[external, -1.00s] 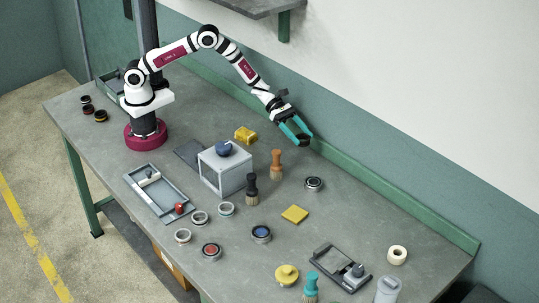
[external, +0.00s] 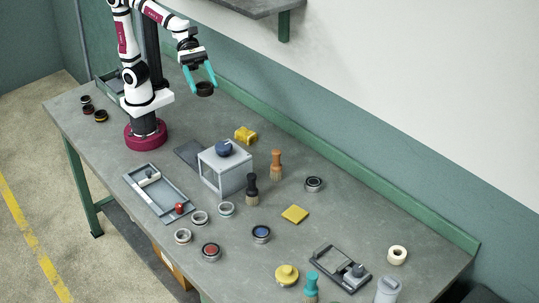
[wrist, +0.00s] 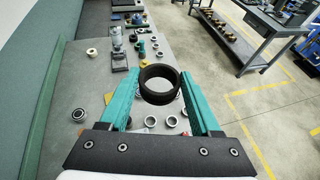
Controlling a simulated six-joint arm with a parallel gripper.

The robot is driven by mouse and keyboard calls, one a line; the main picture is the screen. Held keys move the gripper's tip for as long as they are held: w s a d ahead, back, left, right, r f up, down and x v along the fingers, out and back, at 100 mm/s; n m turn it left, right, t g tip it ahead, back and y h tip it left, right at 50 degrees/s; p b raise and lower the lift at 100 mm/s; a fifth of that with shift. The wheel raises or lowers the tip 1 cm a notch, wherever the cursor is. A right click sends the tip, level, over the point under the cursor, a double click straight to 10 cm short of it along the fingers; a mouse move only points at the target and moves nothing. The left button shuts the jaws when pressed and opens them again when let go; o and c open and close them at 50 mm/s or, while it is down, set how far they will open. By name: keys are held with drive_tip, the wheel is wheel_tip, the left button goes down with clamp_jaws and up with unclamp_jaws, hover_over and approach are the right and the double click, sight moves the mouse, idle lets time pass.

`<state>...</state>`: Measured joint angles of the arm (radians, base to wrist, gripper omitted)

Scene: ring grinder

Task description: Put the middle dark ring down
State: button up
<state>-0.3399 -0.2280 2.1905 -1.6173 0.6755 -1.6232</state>
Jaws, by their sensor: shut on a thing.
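My gripper (external: 203,84) has teal fingers and is shut on a dark ring (external: 205,89). The ring hangs in the air above the back part of the bench, right of my base. In the wrist view the dark ring (wrist: 159,84) sits between the fingertips, with its opening showing. Which ring of its kind it is, I cannot tell.
A grey box with a blue knob (external: 223,170) stands mid-bench, beside a grey tray (external: 160,195). Several rings, brushes (external: 276,163) and a yellow pad (external: 295,214) lie to the right. A yellow block (external: 245,134) lies near the back rail. Bare bench lies below the held ring.

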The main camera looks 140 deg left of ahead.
drive_tip(key=s+a+f+m+g+h, duration=0.2)
drive_tip(key=s+f+m+g+h, duration=0.3)
drive_tip(key=f, duration=0.5)
drive_tip(key=s+a+f+m+g+h, duration=0.35)
drive_tip(key=s+f+m, duration=0.25)
drive_tip(key=f, duration=0.3)
drive_tip(key=s+a+f+m+g+y, duration=0.3)
drive_tip(key=s+a+m+g+y, duration=0.2)
drive_tip(key=a+m+g+y, duration=0.6)
drive_tip(key=s+a+f+m+g+y, duration=0.3)
drive_tip(key=s+a+m+g+y, duration=0.4)
drive_tip(key=m, duration=0.8)
drive_tip(key=m+t+y, duration=0.5)
drive_tip(key=m+t, duration=1.7)
hover_over(261, 154)
wheel_tip(261, 154, down, 5)
wheel_tip(261, 154, down, 9)
drive_tip(key=shift+f, duration=0.15)
